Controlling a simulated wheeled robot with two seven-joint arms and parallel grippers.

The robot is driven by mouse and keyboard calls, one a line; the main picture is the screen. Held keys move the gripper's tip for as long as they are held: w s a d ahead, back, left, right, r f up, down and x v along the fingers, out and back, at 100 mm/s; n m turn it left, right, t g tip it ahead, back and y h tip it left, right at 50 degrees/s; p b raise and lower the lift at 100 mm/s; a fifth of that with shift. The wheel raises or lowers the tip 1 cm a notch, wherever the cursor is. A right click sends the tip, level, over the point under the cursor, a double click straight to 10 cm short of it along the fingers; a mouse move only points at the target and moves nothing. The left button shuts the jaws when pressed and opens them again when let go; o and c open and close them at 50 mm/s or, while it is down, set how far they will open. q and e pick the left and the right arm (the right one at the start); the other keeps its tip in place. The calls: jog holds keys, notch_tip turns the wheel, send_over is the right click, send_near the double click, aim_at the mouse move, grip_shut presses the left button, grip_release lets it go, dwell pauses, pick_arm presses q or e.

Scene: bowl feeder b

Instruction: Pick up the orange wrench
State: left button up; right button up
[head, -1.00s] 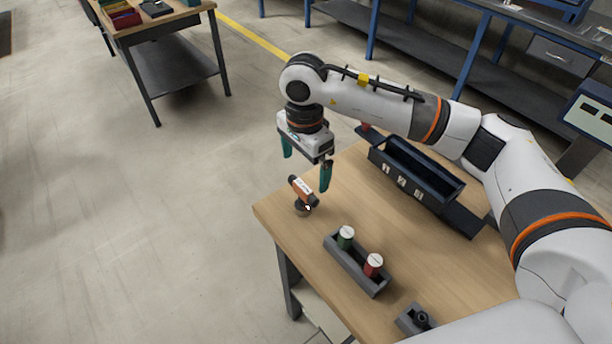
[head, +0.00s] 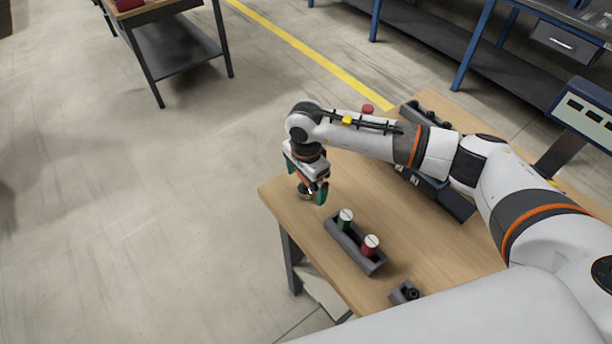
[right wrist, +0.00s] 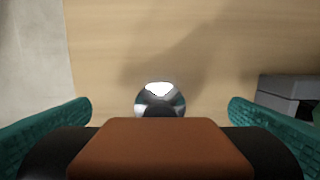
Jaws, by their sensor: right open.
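My right gripper (head: 307,186) is lowered over the near left corner of the workbench. In the right wrist view its two teal fingers stand wide apart, one on each side of an orange-brown block with dark sides (right wrist: 160,148), which I take to be the orange wrench. A shiny round metal part (right wrist: 160,100) shows just beyond the block. In the head view the gripper hides most of the wrench. My left gripper is not in view.
A grey holder (head: 350,253) with a green-bodied cylinder (head: 345,219) and a red one (head: 371,245) stands nearer on the workbench (head: 397,225). A small grey block (head: 399,294) with a black ring is at the front. A dark bin is partly behind my arm. A red-topped item (head: 367,109) is at the back.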

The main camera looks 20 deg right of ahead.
jog(key=c, duration=1.2)
jog(key=shift+r, duration=0.15)
